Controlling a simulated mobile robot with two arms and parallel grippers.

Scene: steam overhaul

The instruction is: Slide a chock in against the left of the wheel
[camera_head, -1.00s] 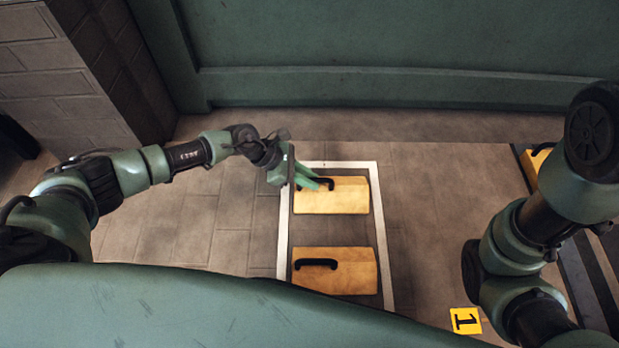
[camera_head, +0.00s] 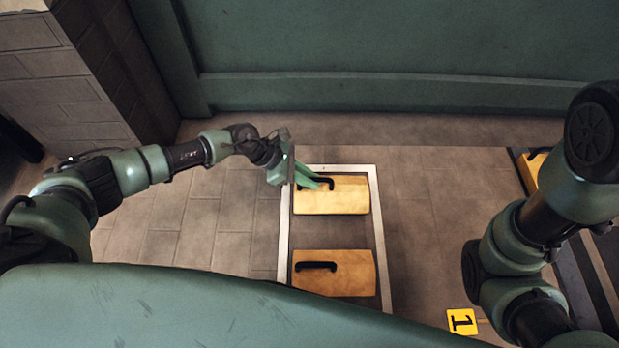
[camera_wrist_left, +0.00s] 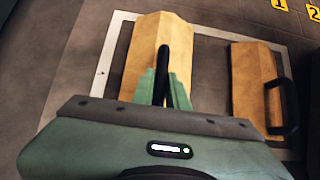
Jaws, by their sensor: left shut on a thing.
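Two yellow wooden chocks with black handles lie inside a white outlined rectangle on the floor. My left gripper (camera_head: 318,183) is at the handle of the far chock (camera_head: 345,197). In the left wrist view the green fingers (camera_wrist_left: 166,88) are shut on that chock's black handle, and the chock (camera_wrist_left: 140,55) lies beyond them. The near chock (camera_head: 350,272) lies apart from it, and its handle is free; it also shows in the left wrist view (camera_wrist_left: 250,85). My right gripper is out of view; only part of that arm shows at the right. No wheel is clearly seen.
The white outline (camera_head: 380,235) surrounds both chocks. A yellow tag marked 1 (camera_head: 462,321) lies to its right. Another yellow block (camera_head: 535,168) sits by a dark rail at the far right. A green wall (camera_head: 380,60) closes off the back. The paved floor left of the outline is clear.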

